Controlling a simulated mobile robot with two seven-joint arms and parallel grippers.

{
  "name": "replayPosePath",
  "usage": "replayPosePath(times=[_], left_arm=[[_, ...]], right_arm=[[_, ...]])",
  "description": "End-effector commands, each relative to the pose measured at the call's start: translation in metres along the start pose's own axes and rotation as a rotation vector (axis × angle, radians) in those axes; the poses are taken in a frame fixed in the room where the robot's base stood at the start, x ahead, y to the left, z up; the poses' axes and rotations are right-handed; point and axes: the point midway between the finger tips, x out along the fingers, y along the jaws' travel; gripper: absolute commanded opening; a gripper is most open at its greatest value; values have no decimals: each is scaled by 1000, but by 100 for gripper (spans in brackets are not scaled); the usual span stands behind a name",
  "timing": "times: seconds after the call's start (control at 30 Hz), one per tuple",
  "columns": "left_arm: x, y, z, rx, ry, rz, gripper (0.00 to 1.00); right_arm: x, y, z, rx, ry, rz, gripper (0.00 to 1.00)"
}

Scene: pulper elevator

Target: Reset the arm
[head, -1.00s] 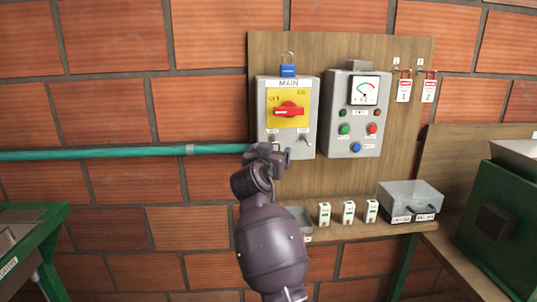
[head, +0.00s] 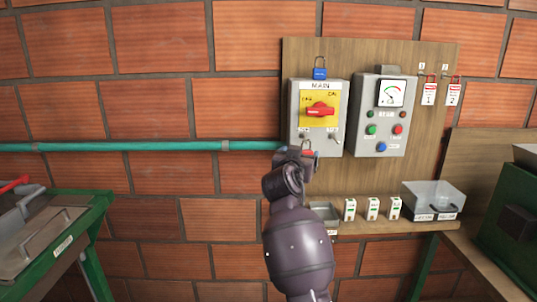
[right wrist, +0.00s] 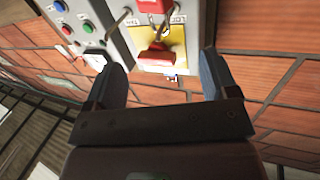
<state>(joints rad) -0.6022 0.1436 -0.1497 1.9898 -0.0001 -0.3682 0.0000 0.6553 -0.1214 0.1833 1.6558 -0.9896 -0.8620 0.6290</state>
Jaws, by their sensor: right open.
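My right arm comes up from the bottom centre of the head view, its gripper (head: 297,158) near the lower edge of the grey MAIN switch box (head: 295,125). Its fingers are small and partly hidden there. In the right wrist view the gripper (right wrist: 165,85) has its fingers apart, with nothing between them. Beyond them, upside down, are the box's yellow plate and red handle (right wrist: 158,54). A red item (right wrist: 154,5) with a metal loop shows at the top edge; I cannot tell whether it hangs from the box. My left gripper is not in view.
A control box (head: 380,120) with a gauge and a wooden board (head: 430,150) with two tags stand right. A teal pipe (head: 130,147) runs left; a green-framed bench (head: 75,235) is lower left.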

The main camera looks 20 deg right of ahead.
Motion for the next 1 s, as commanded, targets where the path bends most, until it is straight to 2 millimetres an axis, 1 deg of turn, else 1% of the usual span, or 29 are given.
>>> replayPosePath(times=[0.17,0.27,0.43,0.53,0.67,0.77,0.87,0.97,1.0], left_arm=[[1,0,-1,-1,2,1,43],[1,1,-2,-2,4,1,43],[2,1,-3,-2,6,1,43],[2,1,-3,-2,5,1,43],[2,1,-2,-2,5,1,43],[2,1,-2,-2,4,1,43],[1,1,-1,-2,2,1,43],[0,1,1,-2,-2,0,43],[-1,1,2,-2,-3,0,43]], right_arm=[[0,-1,-1,-42,9,-6,80],[-1,-9,-6,-78,30,-62,80],[-14,-31,-28,-89,103,-201,80],[-21,-35,-26,-101,134,-268,80],[-33,-33,-6,-122,155,-347,80],[-42,-27,15,-139,158,-396,80],[-53,-18,43,-154,149,-443,80],[-67,-4,79,-171,128,-489,80],[-74,3,94,-175,118,-507,80]])
